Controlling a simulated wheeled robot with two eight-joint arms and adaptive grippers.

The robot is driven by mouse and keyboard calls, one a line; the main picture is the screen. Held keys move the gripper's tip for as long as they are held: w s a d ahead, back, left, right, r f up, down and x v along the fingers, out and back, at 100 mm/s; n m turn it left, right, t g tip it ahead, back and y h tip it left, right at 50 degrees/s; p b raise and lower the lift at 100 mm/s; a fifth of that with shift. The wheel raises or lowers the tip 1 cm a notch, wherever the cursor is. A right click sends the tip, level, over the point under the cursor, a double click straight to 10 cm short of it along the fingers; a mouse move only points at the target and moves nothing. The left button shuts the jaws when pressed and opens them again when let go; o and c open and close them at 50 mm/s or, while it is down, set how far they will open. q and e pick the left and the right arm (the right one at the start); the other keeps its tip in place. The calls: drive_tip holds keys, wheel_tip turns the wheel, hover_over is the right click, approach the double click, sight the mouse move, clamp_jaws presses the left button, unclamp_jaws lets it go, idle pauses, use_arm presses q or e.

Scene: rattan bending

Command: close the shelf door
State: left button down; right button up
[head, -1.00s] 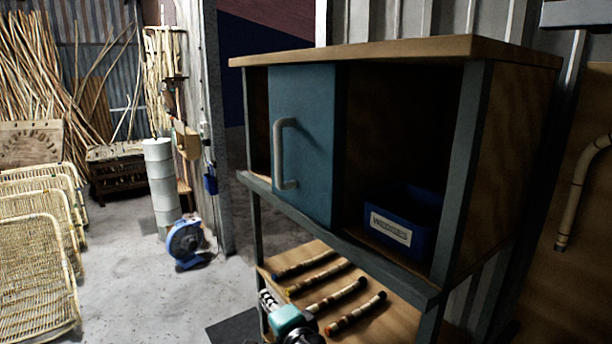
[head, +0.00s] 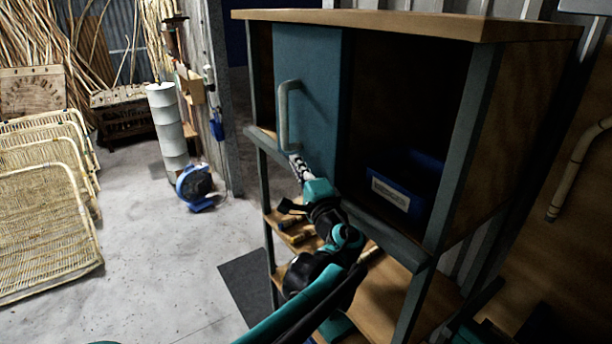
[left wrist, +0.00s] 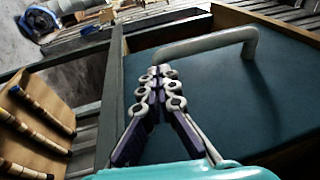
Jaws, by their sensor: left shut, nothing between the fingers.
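The shelf door (head: 310,95) is a teal panel at the left-middle of the upper cabinet. The opening to its right is uncovered, and a narrow dark gap shows at its left. Its pale vertical bar handle (head: 284,115) is on the door's left part. My left gripper (head: 295,160) is shut and empty, with its tips at the lower end of the handle. In the left wrist view the closed fingertips (left wrist: 160,72) overlap the near end of the handle (left wrist: 205,43); I cannot tell whether they touch. My right gripper is not in view.
A blue labelled bin (head: 405,188) sits in the open right part of the cabinet. Rattan pieces lie on the lower shelf board (left wrist: 40,122). A blue fan (head: 195,187) and rattan frames (head: 45,215) stand on the floor at left, with clear floor between.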

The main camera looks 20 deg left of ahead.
sight(288, 151)
use_arm(q)
drive_tip(key=shift+x, duration=1.5)
drive_tip(key=shift+s, duration=0.1)
drive_tip(key=shift+w+a, duration=0.3)
drive_tip(key=shift+a, duration=0.15)
drive_tip(key=w+a+b, duration=0.1)
drive_tip(key=w+a, duration=1.3)
drive_tip(key=a, duration=0.5)
drive_tip(key=shift+w, duration=0.4)
drive_tip(key=shift+r, duration=0.15)
